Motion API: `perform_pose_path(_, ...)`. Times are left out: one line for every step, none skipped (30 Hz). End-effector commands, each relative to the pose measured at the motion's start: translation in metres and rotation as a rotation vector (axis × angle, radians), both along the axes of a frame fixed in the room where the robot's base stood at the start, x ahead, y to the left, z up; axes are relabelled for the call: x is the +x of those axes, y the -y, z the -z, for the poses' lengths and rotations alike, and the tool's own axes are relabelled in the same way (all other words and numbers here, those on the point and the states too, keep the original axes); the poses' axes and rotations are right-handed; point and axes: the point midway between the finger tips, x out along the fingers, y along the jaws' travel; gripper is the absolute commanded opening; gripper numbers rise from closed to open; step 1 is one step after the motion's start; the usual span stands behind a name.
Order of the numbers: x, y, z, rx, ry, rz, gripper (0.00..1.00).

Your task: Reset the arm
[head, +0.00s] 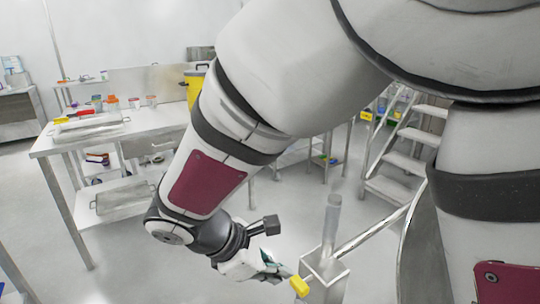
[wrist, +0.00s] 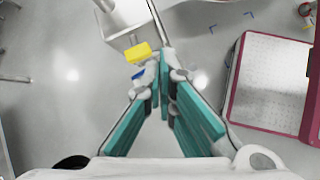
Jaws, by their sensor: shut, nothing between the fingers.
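My gripper (head: 275,270) hangs low in the head view at the end of my folded arm, over the grey floor. In the wrist view my gripper (wrist: 163,68) shows its two teal fingers closed together with nothing between them.
A steel table (head: 100,138) with trays and several small containers stands at the left. Metal steps (head: 400,160) with a rail stand at the right. A yellow bin (head: 193,88) is behind my arm. A red-framed plate (wrist: 272,85) lies right in the wrist view. Open floor (head: 130,255) lies at lower left.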

Motion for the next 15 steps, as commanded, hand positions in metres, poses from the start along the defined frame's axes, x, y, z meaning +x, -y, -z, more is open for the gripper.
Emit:
perform_pose_path(-0.005,0.021,-0.026,0.050,0.031,0.092,0.00)
perform_pose_path(-0.009,0.031,-0.037,0.079,0.047,0.147,0.00)
perform_pose_path(-0.015,0.045,-0.050,0.118,0.067,0.216,0.00)
perform_pose_path(-0.019,0.054,-0.060,0.147,0.083,0.271,0.00)
perform_pose_path(-0.024,0.064,-0.069,0.176,0.100,0.322,0.00)
perform_pose_path(-0.032,0.076,-0.081,0.214,0.122,0.395,0.00)
perform_pose_path(-0.037,0.085,-0.089,0.244,0.139,0.446,0.00)
perform_pose_path(-0.044,0.093,-0.097,0.274,0.156,0.500,0.00)
perform_pose_path(-0.052,0.104,-0.108,0.314,0.180,0.569,0.00)
perform_pose_path(-0.059,0.112,-0.116,0.343,0.198,0.622,0.00)
perform_pose_path(-0.066,0.119,-0.123,0.372,0.217,0.673,0.00)
perform_pose_path(-0.075,0.128,-0.133,0.413,0.242,0.743,0.00)
perform_pose_path(-0.082,0.134,-0.140,0.445,0.260,0.793,0.00)
perform_pose_path(-0.090,0.140,-0.146,0.477,0.280,0.845,0.00)
perform_pose_path(-0.100,0.147,-0.155,0.518,0.305,0.910,0.00)
